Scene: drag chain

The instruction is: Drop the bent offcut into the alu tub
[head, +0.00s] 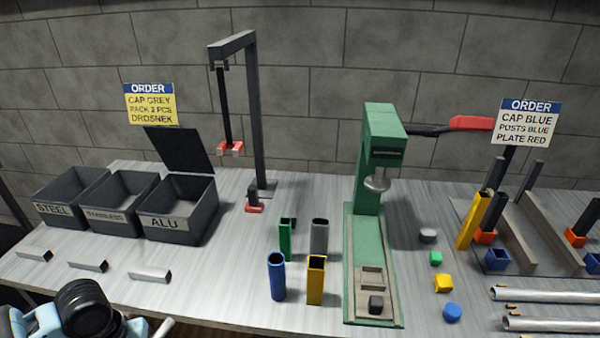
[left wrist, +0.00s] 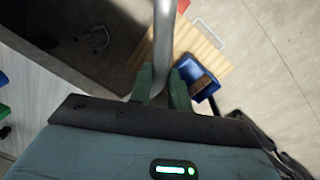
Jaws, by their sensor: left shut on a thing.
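The alu tub (head: 204,216) is a dark open box at the back left, the rightmost of three, with an ALU label on its front and a raised black lid. My left gripper (left wrist: 164,88) is shut on the bent offcut (left wrist: 164,40), a grey metal tube passing up between the green fingers in the left wrist view. In the head view my left arm is at the lower left, in front of the table, away from the tub. A pale piece (head: 163,328) at the bottom edge is probably the offcut's end. My right gripper is not in view.
Steel (head: 60,215) and middle (head: 112,215) tubs stand left of it. Three short bars (head: 150,275) lie in front. A black gantry (head: 257,120) and green press (head: 382,150) stand farther right. A blue bin (left wrist: 203,75) and slatted wood lie below in the wrist view.

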